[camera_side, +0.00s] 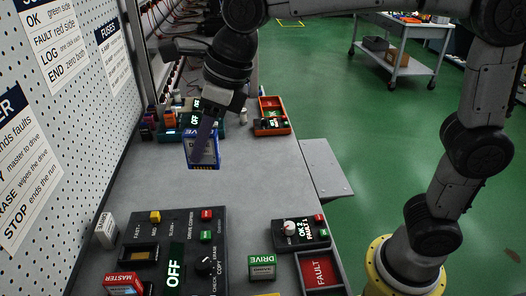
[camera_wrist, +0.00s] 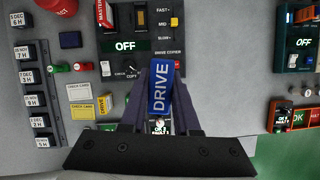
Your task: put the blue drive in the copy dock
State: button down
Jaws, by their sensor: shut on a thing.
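My gripper (camera_side: 208,132) is shut on the blue drive (camera_side: 203,152) and holds it above the bench, farther back than the drive copier in the side view. In the wrist view the blue drive (camera_wrist: 161,88) stands between the fingers, its DRIVE label facing the camera. The drive copier (camera_side: 222,222) is a dark panel at the front of the bench, its display reading OFF. The red MASTER drive (camera_side: 122,285) is beside that slot.
A green drive (camera_side: 262,267) stands right of the copier, near an OK/FAULT box (camera_side: 300,233) and a red FAULT tray (camera_side: 322,270). Racks and an orange tray (camera_side: 271,124) stand behind. The mid-bench is clear.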

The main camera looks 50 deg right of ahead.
jog(key=w+a+f, duration=0.5)
jog(key=w+a, duration=0.3)
jog(key=a, duration=0.1)
jog(key=shift+n+y, duration=0.3)
jog(key=shift+n, duration=0.5)
jog(key=shift+w+a+f, duration=0.15)
jog(key=shift+a+f, duration=0.75)
jog(key=shift+f, duration=1.25)
jog(key=shift+w+a+f, duration=0.15)
jog(key=shift+a+f, duration=0.7)
jog(key=shift+f, duration=1.3)
jog(key=shift+w+a+f, duration=0.15)
jog(key=shift+a+f, duration=0.75)
jog(key=shift+f, duration=1.25)
jog(key=shift+f, duration=1.2)
jog(key=shift+c, duration=0.8)
grip_release()
notch_tip(320, 180, up, 7)
